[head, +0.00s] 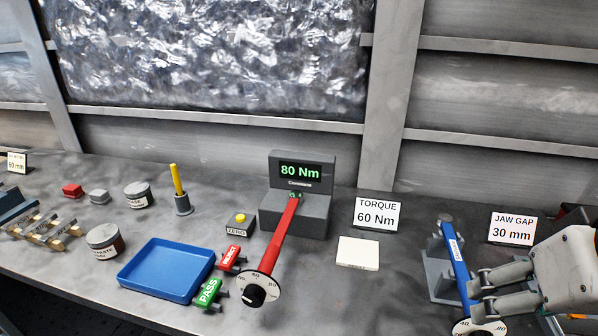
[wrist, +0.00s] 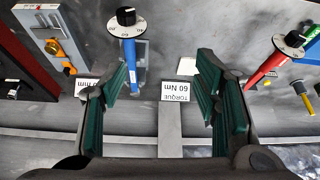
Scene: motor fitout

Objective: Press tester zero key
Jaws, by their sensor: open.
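The zero key is a yellow button (head: 240,217) on a small dark box (head: 239,228) labelled ZERO, left of the torque tester (head: 300,172). The tester's display reads 80 Nm. A red torque wrench (head: 280,238) with a round dial leans from the tester toward the front. My gripper (head: 476,294) is at the far right, by the blue wrench, well away from the key. In the wrist view my gripper (wrist: 165,80) has its green pads apart with nothing held between them.
A blue wrench (head: 458,262) on a stand is close to my gripper. Signs read TORQUE 60 Nm (head: 377,215) and JAW GAP 30 mm (head: 512,229). A white block (head: 358,252), REJECT (head: 232,256) and PASS (head: 208,293) blocks, a blue tray (head: 165,270) and a yellow stick (head: 177,180) occupy the bench.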

